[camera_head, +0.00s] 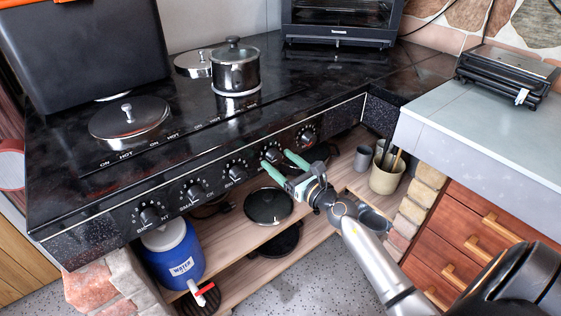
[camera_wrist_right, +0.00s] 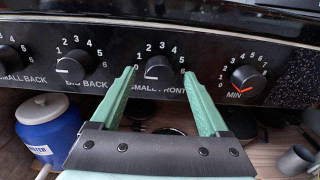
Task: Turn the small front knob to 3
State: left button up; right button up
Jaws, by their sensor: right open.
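The small front knob (camera_wrist_right: 158,66) is a black round knob on the stove's black front panel, with white numbers around it and the label "SMALL FRONT" below. Its white mark is low on the left side, near the 0. It also shows in the head view (camera_head: 272,155). My right gripper (camera_wrist_right: 159,74) is open, with one green finger on each side of the knob. A gap shows between each fingertip and the knob; I cannot tell how far the tips are from the panel. In the head view my right gripper (camera_head: 277,159) reaches the panel from the lower right. My left gripper is not in view.
The big back knob (camera_wrist_right: 75,67) is left of it, and a knob with a red mark (camera_wrist_right: 247,81) is close on the right. A pot (camera_head: 236,72) and lids stand on the stove top. A shelf (camera_head: 235,240) with a blue water jug (camera_head: 172,255) lies below.

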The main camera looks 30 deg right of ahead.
jog(key=shift+w, duration=0.1)
grip_shut()
dwell(0.7)
